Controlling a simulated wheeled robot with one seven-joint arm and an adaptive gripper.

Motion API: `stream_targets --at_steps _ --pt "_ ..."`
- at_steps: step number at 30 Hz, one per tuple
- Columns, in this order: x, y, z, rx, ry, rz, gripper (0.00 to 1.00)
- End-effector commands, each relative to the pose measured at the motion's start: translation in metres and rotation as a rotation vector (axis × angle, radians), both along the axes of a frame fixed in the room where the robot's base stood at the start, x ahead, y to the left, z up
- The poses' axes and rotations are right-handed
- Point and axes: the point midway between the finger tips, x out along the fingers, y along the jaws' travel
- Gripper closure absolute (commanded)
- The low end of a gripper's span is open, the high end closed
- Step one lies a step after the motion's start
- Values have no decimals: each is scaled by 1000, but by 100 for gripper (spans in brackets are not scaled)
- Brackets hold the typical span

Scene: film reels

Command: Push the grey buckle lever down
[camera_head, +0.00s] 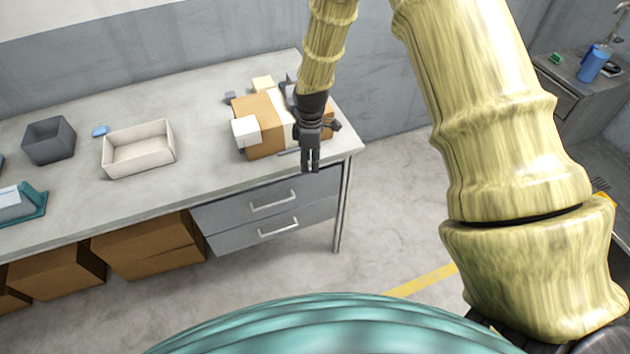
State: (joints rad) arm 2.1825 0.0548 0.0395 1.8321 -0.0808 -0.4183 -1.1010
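A brown block-shaped device (262,142) with white parts stands near the right end of the grey workbench. A thin grey bar (288,152) sticks out low at its front, just left of my gripper; it looks like the buckle lever, but it is small and partly hidden. My gripper (311,168) points down in front of the device's right part, with its two dark fingers close together and nothing visible between them. I cannot tell whether the fingers touch the bar. My gripper and wrist hide part of the device's right side.
The workbench (75,190) also holds a beige open tray (139,165), a dark grey bin (50,141), a small blue item (100,131) and a teal holder (30,210) at left. Drawers (270,205) and cardboard boxes (150,245) are below.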

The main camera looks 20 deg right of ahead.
Motion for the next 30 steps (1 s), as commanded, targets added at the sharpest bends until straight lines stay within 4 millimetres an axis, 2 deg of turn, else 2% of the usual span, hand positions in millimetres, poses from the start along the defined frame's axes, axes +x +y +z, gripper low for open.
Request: stream_targets --at_steps 6,12,27,30 --pt "-19 1 -27 -1 1 -62 69" --pt "-31 1 -41 -1 -1 -104 69" --pt "-36 1 -47 -2 -2 -123 69" --pt "-44 1 -56 -3 2 -142 69"
